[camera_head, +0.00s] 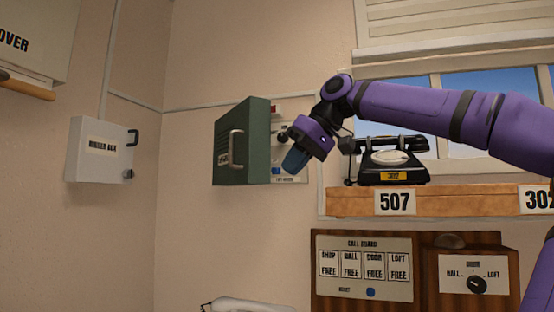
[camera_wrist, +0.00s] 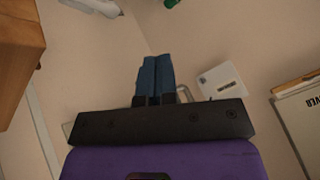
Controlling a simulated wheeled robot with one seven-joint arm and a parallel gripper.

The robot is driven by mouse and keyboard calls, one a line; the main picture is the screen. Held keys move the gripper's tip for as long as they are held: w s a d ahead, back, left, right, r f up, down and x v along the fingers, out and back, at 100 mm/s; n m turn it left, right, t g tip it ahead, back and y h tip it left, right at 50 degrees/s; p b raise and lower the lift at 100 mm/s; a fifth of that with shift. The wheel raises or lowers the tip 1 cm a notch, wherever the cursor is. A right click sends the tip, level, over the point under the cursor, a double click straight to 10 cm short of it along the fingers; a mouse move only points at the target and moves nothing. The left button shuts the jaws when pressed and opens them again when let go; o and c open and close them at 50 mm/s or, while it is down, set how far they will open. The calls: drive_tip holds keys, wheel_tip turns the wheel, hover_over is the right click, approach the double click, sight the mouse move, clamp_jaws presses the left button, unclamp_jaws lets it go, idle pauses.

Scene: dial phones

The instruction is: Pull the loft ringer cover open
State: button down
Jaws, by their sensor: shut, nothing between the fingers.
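The green box-shaped cover (camera_head: 256,140) stands out from the back wall in the head view, with a pale looped handle (camera_head: 236,147) on its left-facing front. A pale panel (camera_head: 290,170) with a red lamp, a dark knob and a blue button shows uncovered to the right of it. The small lettering under the button is hard to read. My gripper (camera_head: 293,160) is shut and empty, in front of the panel, just right of the cover. I cannot tell whether it touches the cover. The closed blue fingers also show in the wrist view (camera_wrist: 155,78).
A white box (camera_head: 98,150) with a dark handle hangs on the left wall. A black dial phone (camera_head: 394,162) stands on the wooden shelf (camera_head: 455,201) under my arm. The call board (camera_head: 363,268) is below.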

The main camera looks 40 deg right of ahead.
drive_tip(key=w+d+r+m, duration=0.1)
drive_tip(key=w+d+r, duration=0.3)
drive_tip(key=d+r, duration=0.85)
drive_tip(key=a+x, duration=0.2)
drive_tip(key=x, duration=1.1)
drive_tip(key=shift+s+r, duration=0.25)
drive_tip(key=shift+r, duration=0.05)
drive_tip(key=shift+a, duration=0.15)
